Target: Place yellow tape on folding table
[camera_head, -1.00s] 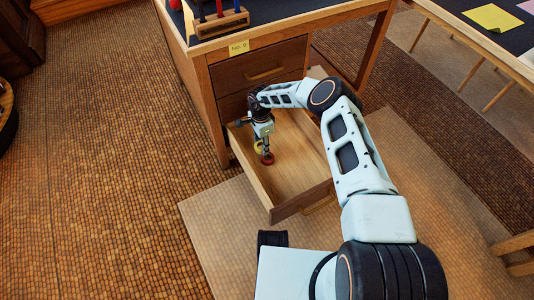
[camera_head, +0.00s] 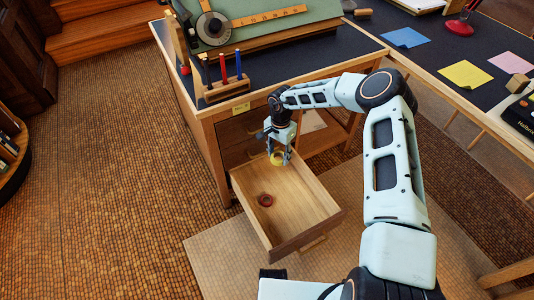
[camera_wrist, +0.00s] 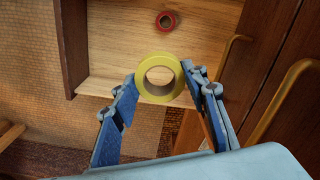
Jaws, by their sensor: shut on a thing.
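The yellow tape (camera_wrist: 143,82) is a roll held between the two fingers of my gripper (camera_wrist: 158,82) in the wrist view. In the head view the yellow tape (camera_head: 277,158) shows at the fingertips of my gripper (camera_head: 279,155), above the back part of the open drawer (camera_head: 307,194). A table (camera_head: 443,52) with a dark top and wooden edge stands at the upper right; I cannot tell for sure whether it is the folding table.
A red tape roll (camera_head: 265,200) lies in the drawer. The desk (camera_head: 270,73) above carries a pen holder (camera_head: 222,90) and a drafting board (camera_head: 265,22). Blue (camera_head: 404,37), yellow (camera_head: 465,74) and pink (camera_head: 511,63) sheets lie on the right table, with bare surface between them.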

